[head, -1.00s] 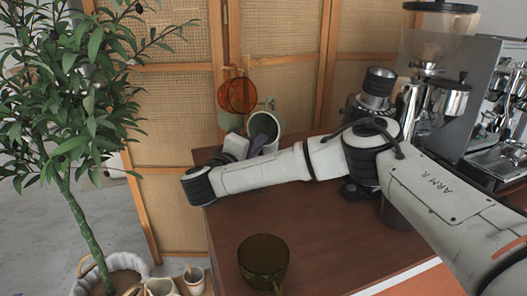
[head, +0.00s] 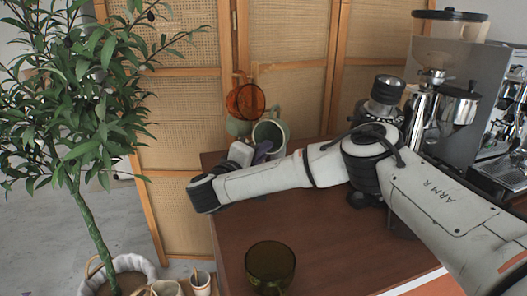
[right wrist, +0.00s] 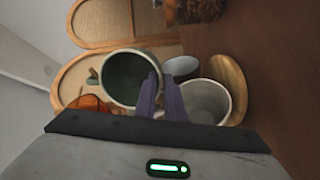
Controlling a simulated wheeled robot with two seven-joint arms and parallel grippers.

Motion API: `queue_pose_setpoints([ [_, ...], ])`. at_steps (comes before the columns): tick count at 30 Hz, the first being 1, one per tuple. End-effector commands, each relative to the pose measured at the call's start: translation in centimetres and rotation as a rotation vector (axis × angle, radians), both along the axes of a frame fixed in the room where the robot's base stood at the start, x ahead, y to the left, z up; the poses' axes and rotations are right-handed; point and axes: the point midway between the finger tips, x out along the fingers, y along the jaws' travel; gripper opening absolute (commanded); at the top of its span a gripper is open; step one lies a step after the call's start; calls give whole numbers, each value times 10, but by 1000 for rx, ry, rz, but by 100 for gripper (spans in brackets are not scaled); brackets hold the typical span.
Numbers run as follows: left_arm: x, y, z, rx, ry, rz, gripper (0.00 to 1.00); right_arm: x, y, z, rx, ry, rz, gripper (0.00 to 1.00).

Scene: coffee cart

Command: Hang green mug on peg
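The pale green mug (head: 279,129) is off the table near the back edge, tilted with its open mouth facing me. My right gripper (head: 258,153) is at its near side. In the right wrist view, the gripper's two purple fingers (right wrist: 161,98) close on the mug's wall, one inside the rim and one outside; the green mug (right wrist: 130,77) shows its dark inside. An orange mug (head: 245,100) hangs behind and above it, also seen in the right wrist view (right wrist: 88,103). The free peg cannot be made out clearly. My left gripper is out of view.
An olive glass mug (head: 270,264) stands at the table's front. The right wrist view shows a pale cup (right wrist: 208,98), a smaller grey cup (right wrist: 182,68) and a round wooden disc (right wrist: 235,85). A grinder and coffee machine (head: 505,110) stand right. A woven screen (head: 290,50) is behind.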

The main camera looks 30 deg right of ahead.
Motion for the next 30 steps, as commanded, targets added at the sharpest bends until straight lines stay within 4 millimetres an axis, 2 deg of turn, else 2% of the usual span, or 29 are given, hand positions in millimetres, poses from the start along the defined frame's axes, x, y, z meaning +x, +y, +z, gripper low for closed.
queue_pose_setpoints([
  [1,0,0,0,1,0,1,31,0,0,0,0,0,0,19],
  [3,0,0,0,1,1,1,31,0,0,0,0,0,0,26],
  [11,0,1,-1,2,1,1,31,-1,1,-2,2,4,1,26],
  [14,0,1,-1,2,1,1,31,-3,7,-1,2,3,4,26],
  [17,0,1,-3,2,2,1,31,-10,19,0,1,3,6,26],
  [25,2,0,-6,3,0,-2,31,-40,69,6,-1,1,6,26],
  [30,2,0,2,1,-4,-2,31,-48,84,10,-1,1,8,26],
])
